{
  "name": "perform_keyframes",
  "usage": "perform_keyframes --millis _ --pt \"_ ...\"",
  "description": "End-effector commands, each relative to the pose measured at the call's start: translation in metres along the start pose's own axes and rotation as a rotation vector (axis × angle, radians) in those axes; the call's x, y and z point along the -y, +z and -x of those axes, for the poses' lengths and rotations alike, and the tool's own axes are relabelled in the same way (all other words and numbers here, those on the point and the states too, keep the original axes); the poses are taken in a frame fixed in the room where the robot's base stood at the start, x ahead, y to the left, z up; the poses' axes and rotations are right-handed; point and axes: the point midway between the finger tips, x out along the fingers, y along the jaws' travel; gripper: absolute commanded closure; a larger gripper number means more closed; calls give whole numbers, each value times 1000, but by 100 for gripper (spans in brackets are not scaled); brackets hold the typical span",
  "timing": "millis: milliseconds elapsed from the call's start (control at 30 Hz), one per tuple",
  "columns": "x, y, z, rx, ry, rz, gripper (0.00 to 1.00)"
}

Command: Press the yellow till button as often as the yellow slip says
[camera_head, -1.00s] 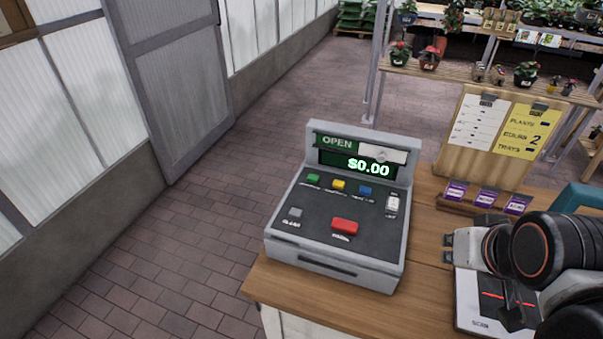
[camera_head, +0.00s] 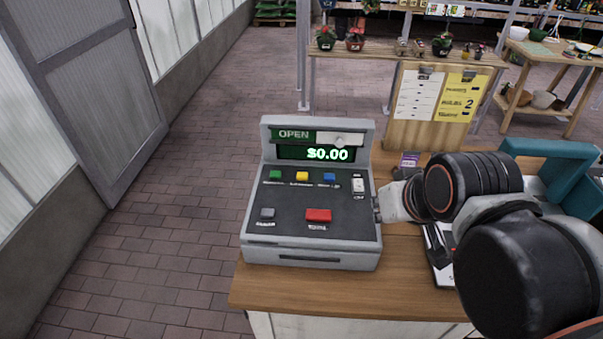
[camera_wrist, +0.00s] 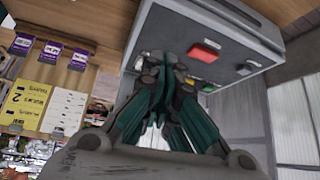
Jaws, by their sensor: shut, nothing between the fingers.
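The grey till (camera_head: 312,252) stands on the wooden counter, its display (camera_head: 318,153) reading "$0.00" under an "OPEN" sign. The yellow button (camera_head: 302,176) sits in its top row between the green (camera_head: 276,174) and blue (camera_head: 329,177) buttons. A larger red button (camera_head: 318,215) and a grey button (camera_head: 267,213) lie in front. The yellow slip (camera_head: 459,97) is clipped to a wooden board and shows a "2" beside its middle line. My gripper (camera_head: 380,208) is at the till's right edge, apart from the yellow button. In the wrist view my gripper (camera_wrist: 165,82) is shut and empty, hiding part of the panel.
A white slip (camera_head: 416,95) hangs beside the yellow one on the board. Purple cards (camera_wrist: 52,50) stand before the board. A flat scanner pad (camera_head: 437,262) and a teal object (camera_head: 560,165) lie right of the till. The counter front is clear.

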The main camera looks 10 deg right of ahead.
Motion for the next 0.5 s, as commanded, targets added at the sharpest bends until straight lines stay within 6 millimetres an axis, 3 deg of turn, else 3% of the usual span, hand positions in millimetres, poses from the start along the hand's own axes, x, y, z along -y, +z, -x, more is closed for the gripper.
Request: perform_keyframes --millis 167,500 --pt "14 -38 -2 23 -64 -10 100" --pt "46 -106 -27 61 -216 -23 100"
